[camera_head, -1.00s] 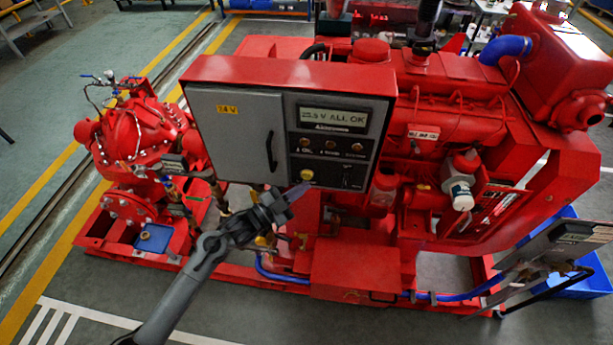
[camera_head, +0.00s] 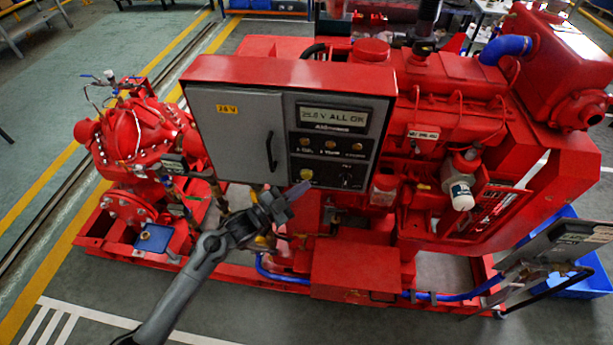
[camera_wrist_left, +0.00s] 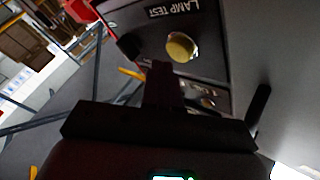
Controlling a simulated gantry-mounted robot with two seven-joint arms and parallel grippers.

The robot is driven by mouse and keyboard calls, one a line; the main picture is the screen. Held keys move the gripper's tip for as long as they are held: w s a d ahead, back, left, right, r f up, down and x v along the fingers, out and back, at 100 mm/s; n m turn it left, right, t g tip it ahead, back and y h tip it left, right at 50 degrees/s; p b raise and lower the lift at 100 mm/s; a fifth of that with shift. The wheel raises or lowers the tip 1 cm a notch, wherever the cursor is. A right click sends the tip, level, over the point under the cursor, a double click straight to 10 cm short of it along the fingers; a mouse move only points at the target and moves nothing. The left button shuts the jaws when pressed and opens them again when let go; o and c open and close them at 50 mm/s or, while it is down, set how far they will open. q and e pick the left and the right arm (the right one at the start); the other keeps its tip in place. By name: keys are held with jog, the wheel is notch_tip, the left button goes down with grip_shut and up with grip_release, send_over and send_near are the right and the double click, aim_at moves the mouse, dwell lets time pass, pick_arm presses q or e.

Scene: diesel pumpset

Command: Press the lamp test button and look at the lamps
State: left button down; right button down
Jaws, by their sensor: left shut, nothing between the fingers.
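The lamp test button (camera_head: 306,174) is a round yellow knob low on the dark panel of the red control box. In the left wrist view the knob (camera_wrist_left: 181,46) sits beside the words LAMP TEST. My left gripper (camera_head: 298,190) is shut and empty, its tips just below the button in the head view. In the wrist view its dark fingers (camera_wrist_left: 162,82) end short of the knob's image; contact is not visible. The lamps are a row of three small amber-brown rounds: left (camera_head: 305,142), middle (camera_head: 331,145), right (camera_head: 357,147). None looks brightly lit. My right gripper is not in view.
Above the lamps a display (camera_head: 333,116) reads about 25 V ALL OK. A grey door with a black handle (camera_head: 271,151) is left of the panel. A key-type switch (camera_head: 346,180) is right of the button. Red engine parts (camera_head: 455,120) stand close on the right.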

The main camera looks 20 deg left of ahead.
pick_arm(q)
jog(key=shift+w, duration=0.15)
jog(key=shift+w+a, duration=0.1)
jog(key=shift+w, duration=0.15)
jog(key=shift+w+b, duration=0.15)
jog(key=shift+b, duration=0.15)
jog(key=shift+w+a, duration=0.1)
jog(key=shift+w, duration=0.15)
dwell(0.5)
jog(key=shift+s, duration=0.2)
jog(key=shift+s+p, duration=0.5)
jog(key=shift+s, duration=0.15)
